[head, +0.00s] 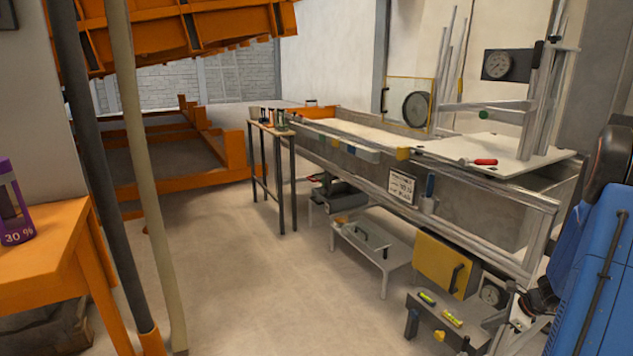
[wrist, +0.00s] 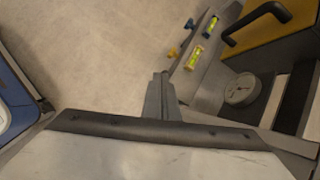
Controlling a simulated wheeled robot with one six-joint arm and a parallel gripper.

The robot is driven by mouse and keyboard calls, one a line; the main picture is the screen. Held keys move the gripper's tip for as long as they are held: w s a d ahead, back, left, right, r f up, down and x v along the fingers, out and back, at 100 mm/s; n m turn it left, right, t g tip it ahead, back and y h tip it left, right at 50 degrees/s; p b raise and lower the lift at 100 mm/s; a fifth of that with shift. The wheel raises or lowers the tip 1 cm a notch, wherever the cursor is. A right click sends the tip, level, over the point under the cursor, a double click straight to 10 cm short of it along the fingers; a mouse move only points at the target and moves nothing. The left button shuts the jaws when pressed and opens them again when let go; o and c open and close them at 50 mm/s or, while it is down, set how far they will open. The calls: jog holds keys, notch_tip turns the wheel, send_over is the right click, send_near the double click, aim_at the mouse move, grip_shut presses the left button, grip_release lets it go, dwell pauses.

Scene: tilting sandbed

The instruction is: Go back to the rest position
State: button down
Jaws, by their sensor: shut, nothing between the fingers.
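My gripper (wrist: 161,78) shows in the wrist view with its grey fingers together and nothing between them. It points toward the floor beside a low grey bench (wrist: 186,88). In the head view my arm hangs low at the bottom right, and I cannot make out the fingertips clearly there. The blue body at the right edge of the head view is mine.
Two spirit levels (head: 427,298) (head: 452,318) lie on the low bench. A yellow box (head: 436,262) with a black handle and a round gauge (head: 491,293) are close by. The long sandbed frame (head: 480,208) stands above. The floor (head: 250,290) at the middle left is clear.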

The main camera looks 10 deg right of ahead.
jog(key=s+a+r+n+g, duration=0.1)
jog(key=s+a+r+n, duration=0.2)
jog(key=a+r+n, duration=0.6)
jog(key=s+a+r+n+g, duration=0.15)
jog(key=a+r+n, duration=0.25)
jog(key=a+r, duration=0.8)
jog(key=s+a+r+n+h, duration=0.1)
jog(key=s+a+r+n, duration=0.1)
jog(key=s+a+n, duration=0.2)
jog(key=s+a+r+n+t+h, duration=0.1)
jog(key=s+a+n, duration=0.3)
jog(key=s, duration=0.6)
jog(key=s+a+r+n+t+h, duration=0.1)
jog(key=s+a+r+n, duration=0.3)
jog(key=s, duration=0.3)
jog(key=shift+s+a+n, duration=0.4)
jog(key=shift+a+n, duration=0.2)
jog(key=shift+n, duration=0.1)
